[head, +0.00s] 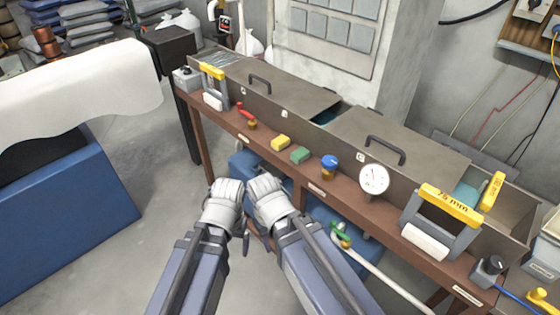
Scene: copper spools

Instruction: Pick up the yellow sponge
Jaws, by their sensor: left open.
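The yellow sponge (281,143) appears as a small yellow block lying on the brown front ledge of the long bench. A green block (301,155) lies just to its right. My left gripper (228,189) is in front of the bench, below and left of the sponge, apart from it; it is open and holds nothing that I can see. My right gripper (265,186) is close beside the left one, below the sponge and also apart from it. Its fingers are too unclear to tell whether it is open.
A red-handled tool (246,115) lies left of the sponge. A blue-lidded jar (329,166) and a white dial gauge (373,178) stand to the right. Behind runs a metal trough with lids (398,150). A hose with a green fitting (340,232) is below the ledge.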

